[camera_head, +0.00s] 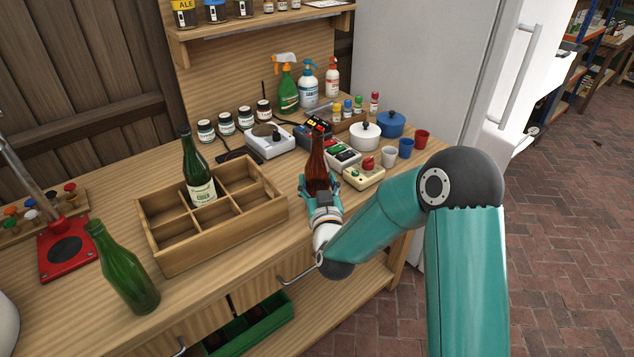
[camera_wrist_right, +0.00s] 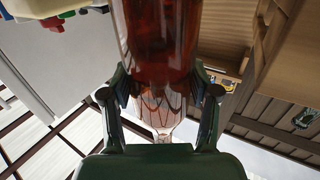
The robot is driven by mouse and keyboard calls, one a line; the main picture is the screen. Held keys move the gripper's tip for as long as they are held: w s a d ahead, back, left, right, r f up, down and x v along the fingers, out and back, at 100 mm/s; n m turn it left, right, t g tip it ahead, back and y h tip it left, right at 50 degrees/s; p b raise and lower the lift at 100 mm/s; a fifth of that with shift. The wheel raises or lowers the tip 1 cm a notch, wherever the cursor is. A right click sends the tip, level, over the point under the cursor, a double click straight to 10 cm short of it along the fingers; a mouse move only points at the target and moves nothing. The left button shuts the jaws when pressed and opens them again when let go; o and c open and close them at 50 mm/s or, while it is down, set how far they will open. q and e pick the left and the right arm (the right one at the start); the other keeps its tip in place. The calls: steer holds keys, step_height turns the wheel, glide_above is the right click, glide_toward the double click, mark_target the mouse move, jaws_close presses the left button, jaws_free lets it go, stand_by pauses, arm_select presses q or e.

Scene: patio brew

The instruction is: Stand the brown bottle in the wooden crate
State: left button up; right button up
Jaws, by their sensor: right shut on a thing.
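The brown bottle (camera_head: 316,168) is upright in my right gripper (camera_head: 319,190), over the bench to the right of the crate. The gripper's two fingers are on either side of the bottle (camera_wrist_right: 158,45) in the right wrist view, shut on it. I cannot tell whether the bottle's base touches the bench. The wooden crate (camera_head: 222,236) stands on the bench, divided into several compartments. The other compartments that show look empty. My left gripper is not in view.
A plain green bottle (camera_head: 122,267) stands at the front left, near a red press (camera_head: 66,247). A grey device (camera_head: 269,141), a cream box (camera_head: 363,176), cups and pots (camera_head: 364,136) crowd the bench behind and right of my right gripper. Spray bottles (camera_head: 288,92) stand at the back.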

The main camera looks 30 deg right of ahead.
steer(key=o, duration=1)
steer(key=shift+c, duration=0.2)
steer(key=o, duration=0.4)
steer(key=shift+s+a, duration=0.1)
steer(key=shift+s, duration=0.15)
steer(key=b+v, duration=1.1)
steer(key=b, duration=0.6)
steer(key=shift+s, duration=0.2)
steer(key=shift+a, duration=0.1)
